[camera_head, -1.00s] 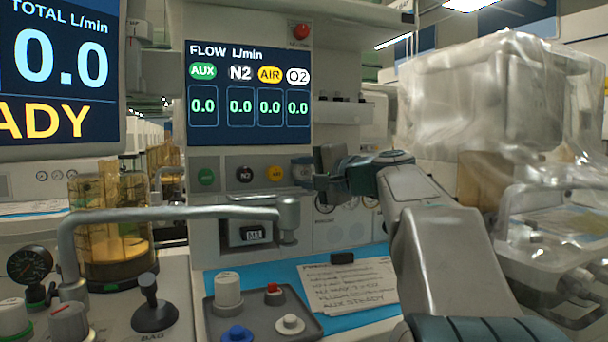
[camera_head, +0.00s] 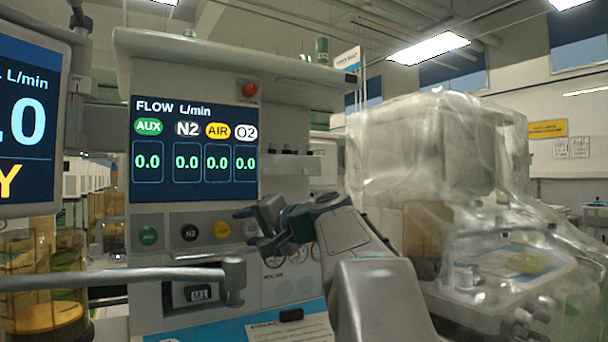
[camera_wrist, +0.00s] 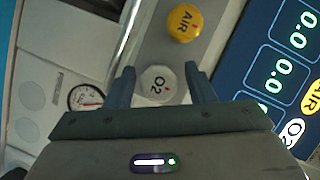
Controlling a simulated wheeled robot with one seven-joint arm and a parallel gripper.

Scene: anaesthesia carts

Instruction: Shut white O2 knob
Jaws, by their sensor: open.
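The white O2 knob (camera_wrist: 158,84) shows in the wrist view on the grey knob strip, its label tilted. My gripper (camera_wrist: 160,86) is open, with one finger on each side of the knob in that view. I cannot tell whether the fingers touch it or how deep they reach. In the head view the O2 knob (camera_head: 251,229) is partly hidden behind my gripper (camera_head: 254,228), which stands in front of the right end of the knob row. The flow screen (camera_head: 194,150) above reads 0.0 under AUX, N2, AIR and O2.
The yellow AIR knob (camera_wrist: 184,22) sits beside the O2 knob. The black N2 knob (camera_head: 190,232) and green AUX knob (camera_head: 148,236) are farther left. A grey pipe arm (camera_head: 120,276) crosses in front, lower left. A plastic-covered machine (camera_head: 435,150) stands at the right.

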